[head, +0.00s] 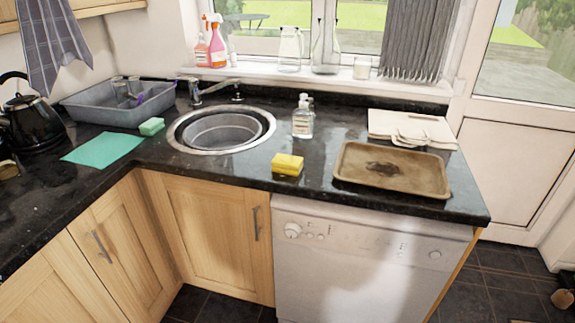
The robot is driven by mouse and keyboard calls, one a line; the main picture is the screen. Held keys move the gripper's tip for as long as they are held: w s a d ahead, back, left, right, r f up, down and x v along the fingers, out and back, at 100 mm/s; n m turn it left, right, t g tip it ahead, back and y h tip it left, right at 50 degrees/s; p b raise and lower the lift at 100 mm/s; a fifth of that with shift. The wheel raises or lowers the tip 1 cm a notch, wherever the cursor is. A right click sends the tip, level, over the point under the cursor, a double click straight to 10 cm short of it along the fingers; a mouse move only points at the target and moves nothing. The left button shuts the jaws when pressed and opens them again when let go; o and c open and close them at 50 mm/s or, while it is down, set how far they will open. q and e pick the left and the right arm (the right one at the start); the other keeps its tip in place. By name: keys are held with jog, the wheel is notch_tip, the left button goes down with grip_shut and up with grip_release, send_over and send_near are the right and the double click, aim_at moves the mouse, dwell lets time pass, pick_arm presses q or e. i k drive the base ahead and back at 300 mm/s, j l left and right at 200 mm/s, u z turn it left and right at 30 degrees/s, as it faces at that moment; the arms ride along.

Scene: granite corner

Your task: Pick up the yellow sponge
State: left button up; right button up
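The yellow sponge (287,164) is a small block lying on the black granite worktop (232,171), close to its front edge. It sits between the round sink and the brown baking tray, above the white appliance. Nothing covers it. Neither of my grippers shows in the head view, so I see no contact with the sponge.
A brown tray (391,170) lies right of the sponge, a soap bottle (303,121) stands behind it, and the sink (222,131) is to its left. A green sponge (152,126), green cloth (103,149), grey basin (75,108) and black kettle (33,124) stand further left.

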aim_at(282, 164)
jog(key=i+l+u, duration=0.2)
jog(key=u, duration=0.15)
jog(key=i+l+u, duration=0.4)
